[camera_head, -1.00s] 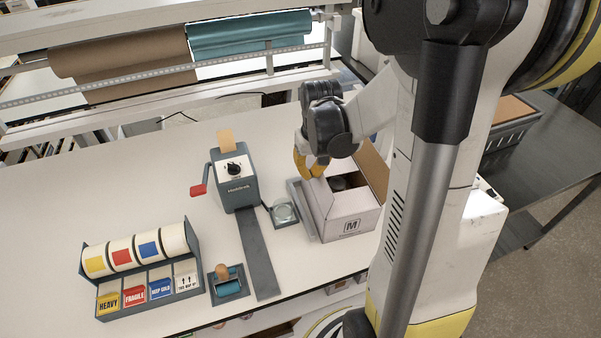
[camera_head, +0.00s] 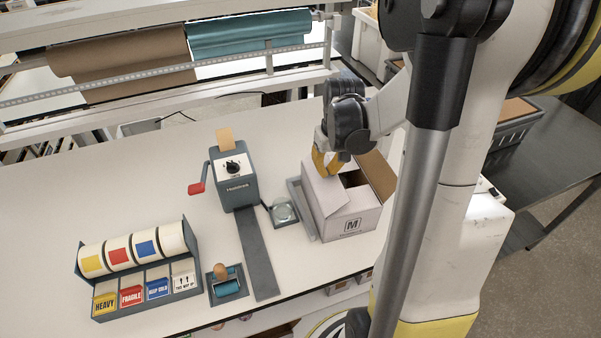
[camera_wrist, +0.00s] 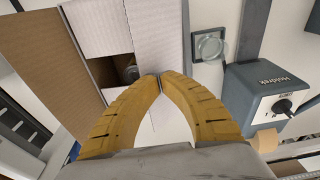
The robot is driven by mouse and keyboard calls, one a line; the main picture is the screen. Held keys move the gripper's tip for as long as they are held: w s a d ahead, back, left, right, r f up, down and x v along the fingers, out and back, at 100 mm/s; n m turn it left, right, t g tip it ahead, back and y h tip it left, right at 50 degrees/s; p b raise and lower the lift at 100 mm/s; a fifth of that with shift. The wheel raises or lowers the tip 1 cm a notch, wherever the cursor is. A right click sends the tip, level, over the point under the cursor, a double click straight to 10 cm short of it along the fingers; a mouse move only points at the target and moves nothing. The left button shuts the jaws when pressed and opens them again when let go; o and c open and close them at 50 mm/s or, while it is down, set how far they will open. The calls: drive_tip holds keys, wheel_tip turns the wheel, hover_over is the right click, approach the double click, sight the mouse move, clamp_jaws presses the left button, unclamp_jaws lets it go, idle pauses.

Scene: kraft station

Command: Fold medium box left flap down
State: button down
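The medium box (camera_head: 352,221), white with an "M" on its front, stands on the table. Its left flap (camera_head: 323,192) is white and lies inward over the left of the opening, seeming nearly flat; it also shows in the wrist view (camera_wrist: 157,35). The right flap (camera_head: 380,174) stands up and outward, brown inside; it fills the left of the wrist view (camera_wrist: 40,60). A white near flap (camera_wrist: 98,25) lies folded in. My gripper (camera_head: 325,172) has its yellow fingertips together (camera_wrist: 160,78), empty, at the left flap's far end; contact is unclear.
A round object (camera_wrist: 132,74) sits inside the box. Left of the box are a small scale-like plate (camera_head: 283,212) and a grey crank dispenser (camera_head: 235,180). A label rack (camera_head: 145,270) and roller (camera_head: 226,283) stand further left.

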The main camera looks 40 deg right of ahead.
sight(330, 179)
drive_tip(key=shift+f, duration=0.1)
drive_tip(key=shift+s+d+f+b, duration=0.2)
drive_tip(key=shift+d+f+b, duration=0.3)
drive_tip(key=shift+f+b, duration=1.35)
drive_tip(key=shift+f, duration=0.15)
idle(0.6)
idle(0.4)
wheel_tip(330, 179, up, 9)
drive_tip(key=p, duration=0.6)
drive_tip(key=shift+p, duration=0.3)
